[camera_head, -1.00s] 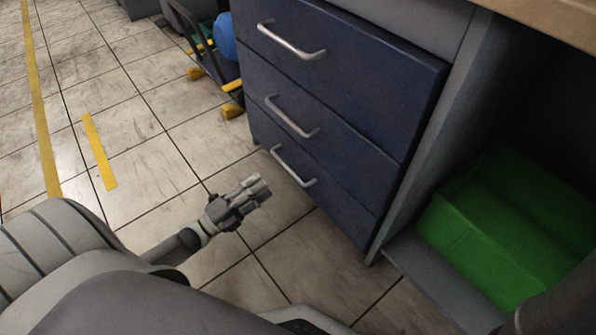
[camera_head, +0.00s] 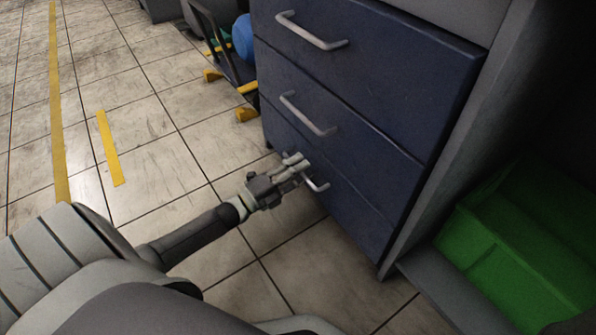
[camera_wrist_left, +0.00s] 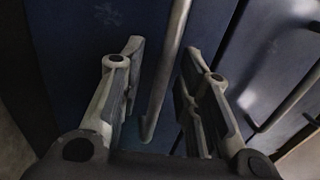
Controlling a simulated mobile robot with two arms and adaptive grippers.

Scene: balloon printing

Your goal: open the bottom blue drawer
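The bottom blue drawer (camera_head: 350,212) is the lowest of three in the cabinet and looks shut. Its grey bar handle (camera_head: 318,186) is partly hidden behind my left gripper (camera_head: 297,168). In the left wrist view, my left gripper (camera_wrist_left: 162,85) is open, its two fingers spread on either side of the handle bar (camera_wrist_left: 165,75). A gap shows between the bar and each finger, and I cannot tell whether anything touches. My right gripper is not in view.
The middle drawer (camera_head: 345,128) and top drawer (camera_head: 400,45) are above, both with bar handles. A green bin (camera_head: 520,260) sits in the open bay at right. A cart with a blue round thing (camera_head: 243,37) stands behind. Tiled floor at left is clear.

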